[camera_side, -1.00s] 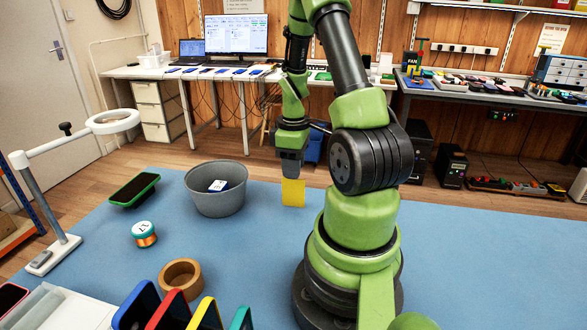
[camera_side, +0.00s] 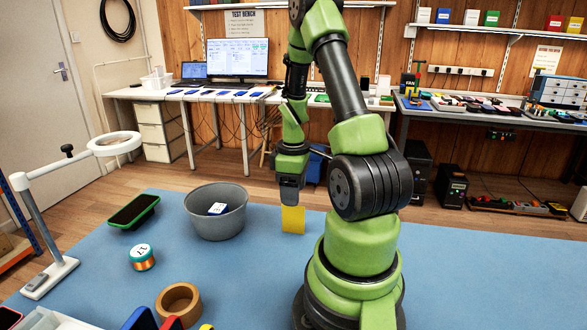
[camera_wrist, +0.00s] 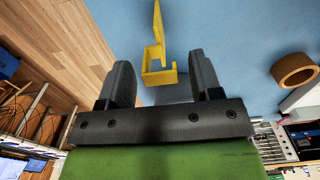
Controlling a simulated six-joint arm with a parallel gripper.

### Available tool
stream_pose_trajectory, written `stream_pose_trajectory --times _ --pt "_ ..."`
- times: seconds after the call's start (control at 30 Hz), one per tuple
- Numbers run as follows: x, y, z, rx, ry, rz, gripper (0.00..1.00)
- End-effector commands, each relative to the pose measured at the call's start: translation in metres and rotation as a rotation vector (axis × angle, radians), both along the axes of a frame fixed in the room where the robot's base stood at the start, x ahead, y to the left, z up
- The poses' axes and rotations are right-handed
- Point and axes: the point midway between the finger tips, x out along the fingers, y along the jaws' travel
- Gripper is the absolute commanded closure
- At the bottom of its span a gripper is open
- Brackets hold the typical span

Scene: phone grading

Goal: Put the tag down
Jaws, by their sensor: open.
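The yellow tag (camera_side: 292,221) is upright at the blue mat's far side, directly below my gripper (camera_side: 291,198). Its lower edge looks to be at the mat, though the contact is hard to make out. In the wrist view my gripper (camera_wrist: 160,74) is open, with a dark finger on each side. The tag (camera_wrist: 158,53) lies between and beyond the fingers, with visible gaps on both sides. It shows as a thin upright plate with a bracket-like foot there.
A grey bowl (camera_side: 216,222) with a small white-and-blue box (camera_side: 218,208) stands left of the tag. The blue mat (camera_side: 245,275) is clear in front.

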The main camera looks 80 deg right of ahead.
Motion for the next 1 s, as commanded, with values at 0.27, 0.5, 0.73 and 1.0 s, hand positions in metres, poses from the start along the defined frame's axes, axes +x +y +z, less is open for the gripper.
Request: stream_pose_trajectory --times 0.27,0.5,0.73,1.0 --pt "0.001 -0.001 0.057 -0.010 -0.007 0.000 0.42" --pt "0.001 -0.001 0.099 -0.005 -0.004 0.000 0.42" --pt "0.007 0.007 0.120 -0.015 -0.018 -0.006 0.42" --pt "0.048 0.115 0.180 -0.068 -0.275 -0.128 0.42"
